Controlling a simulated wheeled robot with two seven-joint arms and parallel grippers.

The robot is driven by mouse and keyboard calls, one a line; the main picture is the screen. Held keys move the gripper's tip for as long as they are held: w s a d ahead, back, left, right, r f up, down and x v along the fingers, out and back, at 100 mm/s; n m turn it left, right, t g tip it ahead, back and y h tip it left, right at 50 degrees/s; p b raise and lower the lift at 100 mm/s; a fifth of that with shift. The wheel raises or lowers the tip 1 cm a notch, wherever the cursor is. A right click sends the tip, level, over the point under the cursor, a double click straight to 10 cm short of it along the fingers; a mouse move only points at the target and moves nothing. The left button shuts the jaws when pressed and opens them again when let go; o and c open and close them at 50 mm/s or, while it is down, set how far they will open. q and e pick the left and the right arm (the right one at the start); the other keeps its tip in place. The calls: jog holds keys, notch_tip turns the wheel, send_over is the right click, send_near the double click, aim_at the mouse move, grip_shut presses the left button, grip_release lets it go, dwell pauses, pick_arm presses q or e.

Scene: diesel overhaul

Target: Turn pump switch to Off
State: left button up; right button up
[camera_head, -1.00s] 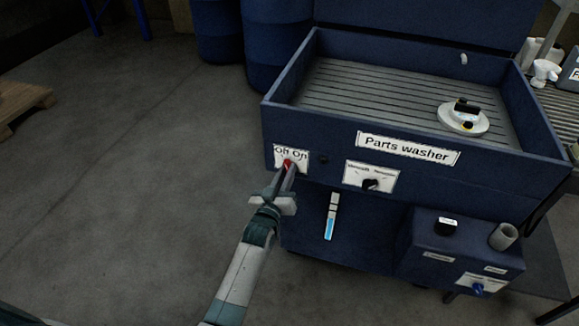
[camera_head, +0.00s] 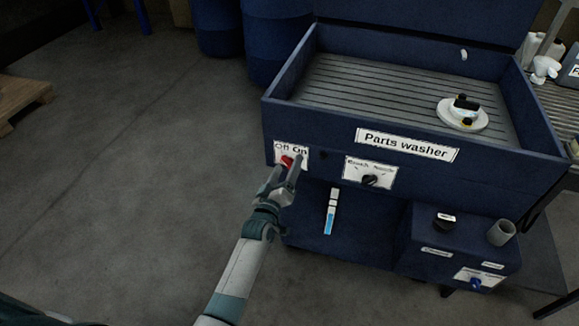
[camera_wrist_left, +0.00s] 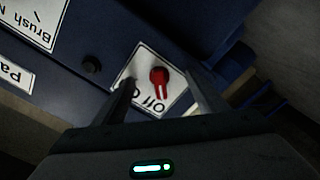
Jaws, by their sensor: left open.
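The pump switch is a red knob (camera_head: 286,161) on a white Off/On label (camera_head: 304,157) at the left of the parts washer's front. It also shows in the left wrist view as a red knob (camera_wrist_left: 160,79). My left gripper (camera_head: 288,170) is open right in front of the switch. In the left wrist view, the knob appears between and beyond the spread fingers (camera_wrist_left: 162,96); contact cannot be told. My right gripper is not in view.
The blue parts washer (camera_head: 490,170) has a ribbed basin above. A black selector knob (camera_head: 370,180) sits right of the switch, with a small dark button (camera_head: 323,156) between them. A lower blue unit (camera_head: 425,262) juts out at right. The floor at left is clear up to a pallet (camera_head: 20,100).

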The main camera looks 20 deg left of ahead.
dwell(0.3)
pick_arm(q)
jog(key=shift+s+r+p, duration=0.1)
jog(key=shift+s+p, duration=0.35)
jog(key=shift+s, duration=0.05)
jog(key=s+p, duration=0.2)
jog(key=s, duration=0.4)
jog(key=shift+p, duration=0.35)
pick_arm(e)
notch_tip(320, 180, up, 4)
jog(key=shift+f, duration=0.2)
pick_arm(q)
jog(key=shift+a, duration=0.1)
